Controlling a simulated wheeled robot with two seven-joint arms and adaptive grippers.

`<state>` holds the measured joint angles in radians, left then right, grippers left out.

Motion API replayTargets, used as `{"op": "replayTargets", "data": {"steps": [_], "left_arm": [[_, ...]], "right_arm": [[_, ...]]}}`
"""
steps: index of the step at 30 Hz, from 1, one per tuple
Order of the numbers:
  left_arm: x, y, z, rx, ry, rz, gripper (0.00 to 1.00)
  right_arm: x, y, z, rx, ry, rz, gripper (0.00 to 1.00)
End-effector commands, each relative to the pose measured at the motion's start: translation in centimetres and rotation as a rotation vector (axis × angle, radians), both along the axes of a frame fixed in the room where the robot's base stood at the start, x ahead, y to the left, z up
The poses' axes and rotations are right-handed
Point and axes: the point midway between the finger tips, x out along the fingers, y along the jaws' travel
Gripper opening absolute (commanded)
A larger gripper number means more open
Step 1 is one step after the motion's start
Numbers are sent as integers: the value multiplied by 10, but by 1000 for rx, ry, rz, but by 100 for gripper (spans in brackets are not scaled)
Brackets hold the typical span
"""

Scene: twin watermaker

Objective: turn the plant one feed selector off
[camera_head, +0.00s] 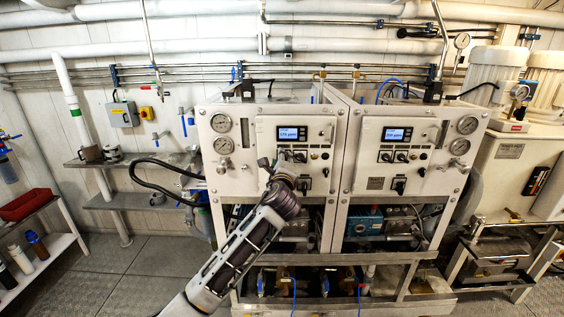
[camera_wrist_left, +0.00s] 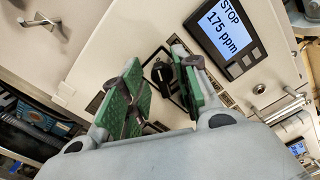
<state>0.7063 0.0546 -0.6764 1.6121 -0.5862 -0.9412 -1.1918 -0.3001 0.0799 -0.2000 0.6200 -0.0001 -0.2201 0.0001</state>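The left white control panel (camera_head: 250,130) has a lit display (camera_head: 292,133) with black selector knobs below it; one knob (camera_head: 300,156) shows just right of my left gripper. My left gripper (camera_head: 273,163) is in front of this panel, below the display. In the left wrist view its green-padded fingers (camera_wrist_left: 158,82) are apart, with a black selector knob (camera_wrist_left: 160,72) in the gap between the tips. Whether the pads touch the knob cannot be told. The knob's label is not readable. The display (camera_wrist_left: 226,30) reads STOP, 175 ppm. My right gripper is not in view.
A similar panel (camera_head: 410,145) with its own display and knobs stands to the right. Pressure gauges (camera_head: 221,123) are on the left panel's left side. A steel shelf (camera_head: 140,160) is at the left wall.

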Motion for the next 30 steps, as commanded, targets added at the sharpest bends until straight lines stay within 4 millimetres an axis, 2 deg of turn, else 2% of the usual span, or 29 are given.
{"op": "replayTargets", "data": {"steps": [11,17,30], "left_arm": [[-1,0,0,2,-1,0,32],[-10,0,0,3,-1,0,32],[-51,0,-1,1,0,-1,32]], "right_arm": [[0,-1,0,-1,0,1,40],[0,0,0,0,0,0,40],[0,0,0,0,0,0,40]]}}
